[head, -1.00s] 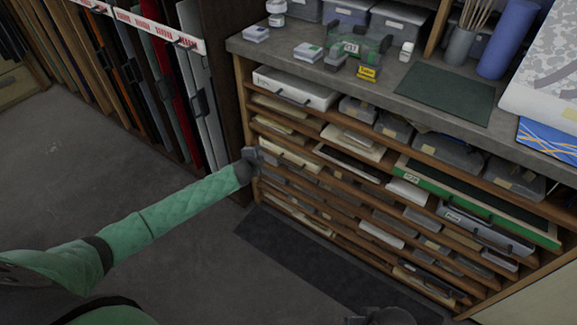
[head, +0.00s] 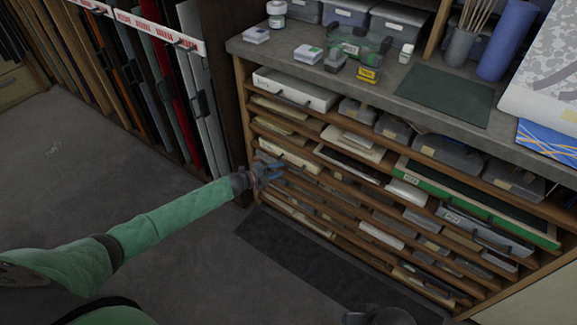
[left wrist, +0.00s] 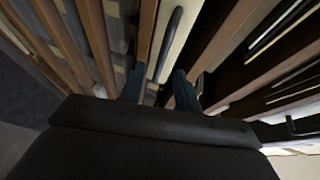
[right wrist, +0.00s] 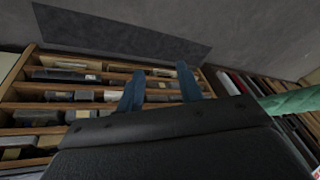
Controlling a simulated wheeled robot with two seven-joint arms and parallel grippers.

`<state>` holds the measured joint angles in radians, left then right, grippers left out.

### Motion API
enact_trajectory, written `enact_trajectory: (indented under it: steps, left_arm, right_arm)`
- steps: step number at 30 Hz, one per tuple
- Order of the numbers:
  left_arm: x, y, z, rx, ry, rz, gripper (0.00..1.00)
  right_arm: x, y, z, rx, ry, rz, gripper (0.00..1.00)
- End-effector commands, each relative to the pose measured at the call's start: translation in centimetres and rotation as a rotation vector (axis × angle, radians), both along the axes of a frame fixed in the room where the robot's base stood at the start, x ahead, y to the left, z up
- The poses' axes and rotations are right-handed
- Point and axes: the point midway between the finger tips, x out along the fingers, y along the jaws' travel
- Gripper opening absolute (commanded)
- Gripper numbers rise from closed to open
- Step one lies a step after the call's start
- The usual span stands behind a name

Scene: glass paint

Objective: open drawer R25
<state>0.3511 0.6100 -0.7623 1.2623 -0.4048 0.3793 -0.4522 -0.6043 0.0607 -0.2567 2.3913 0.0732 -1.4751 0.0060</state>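No label in the frames reads clearly as R25. A cream drawer front (head: 290,155) with a dark bar handle sits in the left column of the wooden rack, just above my left gripper (head: 275,172). In the left wrist view this cream front (left wrist: 163,60) and its dark handle (left wrist: 169,30) lie ahead of the fingertips, apart from them. My left gripper (left wrist: 160,87) is open with nothing between its fingers. My right gripper (right wrist: 160,83) is open and empty, pointed toward the rack in the right wrist view.
The wooden rack (head: 243,110) holds several shallow drawers, trays and boxes. A green-edged tray (head: 480,203) lies to the right. The grey countertop (head: 300,65) carries small boxes and a green mat (head: 445,95). Upright panels stand at left. A dark floor mat (head: 300,255) lies in front.

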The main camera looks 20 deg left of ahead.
Motion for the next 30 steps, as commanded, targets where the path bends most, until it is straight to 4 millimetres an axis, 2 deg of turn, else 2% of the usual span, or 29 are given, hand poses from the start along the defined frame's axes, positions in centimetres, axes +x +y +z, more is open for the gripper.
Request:
enact_trajectory:
  steps: [6, 12, 23, 28, 30]
  left_arm:
    - [2.4, -2.3, -0.4, -0.001, 0.000, 0.000, 0.32]
    - [3.7, -3.4, -0.8, -0.001, 0.000, 0.001, 0.32]
    - [4.0, -3.7, -1.0, -0.001, 0.001, 0.001, 0.32]
    - [4.0, -3.7, -1.0, -0.001, 0.001, 0.001, 0.03]
    - [4.0, -3.7, -1.0, -0.001, 0.001, 0.001, 0.00]
  right_arm:
    - [-0.2, -0.6, 0.8, -0.014, 0.014, -0.005, 0.36]
    - [-0.4, -0.9, 1.1, -0.022, 0.024, -0.007, 0.36]
    - [-0.5, -1.0, 1.2, -0.024, 0.026, -0.006, 0.36]
    - [-0.5, -1.0, 1.2, -0.024, 0.026, -0.006, 0.36]
    - [-0.5, -1.0, 1.1, -0.024, 0.026, -0.006, 0.36]
